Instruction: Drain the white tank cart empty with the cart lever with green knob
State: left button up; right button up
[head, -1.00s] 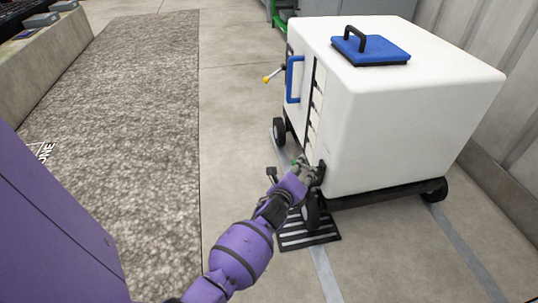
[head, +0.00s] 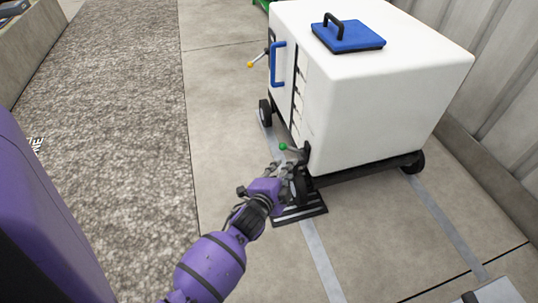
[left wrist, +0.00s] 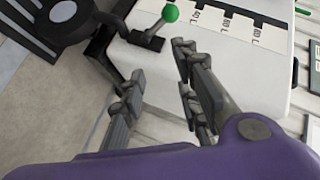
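The white tank cart (head: 370,90) stands at the upper right of the head view, with a blue handled lid on top. The cart lever with green knob (head: 283,147) sticks out low at the cart's near left corner. In the left wrist view the green knob (left wrist: 171,13) stands on a short lever above a dark mount. My left gripper (head: 275,170) is just below the knob and apart from it. Its two fingers (left wrist: 160,65) are spread with nothing between them. The tank's liquid level cannot be read. My right gripper is not in view.
A dark slatted floor grate (head: 298,214) lies under the cart's near corner. A blue handle (head: 277,65) and a yellow-tipped lever (head: 251,65) stick out from the cart's left side. A ribbed wall (head: 500,90) stands at right. The floor left of the cart is clear.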

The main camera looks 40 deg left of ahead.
pick_arm(q)
jog(key=s+d+r+n+p, duration=0.1)
jog(key=s+n+p, duration=0.1)
jog(key=s, duration=0.4)
jog(key=s+d+r+n+g+h+p, duration=0.1)
jog(key=s+d+n+p, duration=0.1)
jog(key=s, duration=0.4)
jog(key=shift+d+r+n+g+h+p, duration=0.25)
jog(key=shift+r+n+g+h+p, duration=0.1)
jog(key=shift+p, duration=0.3)
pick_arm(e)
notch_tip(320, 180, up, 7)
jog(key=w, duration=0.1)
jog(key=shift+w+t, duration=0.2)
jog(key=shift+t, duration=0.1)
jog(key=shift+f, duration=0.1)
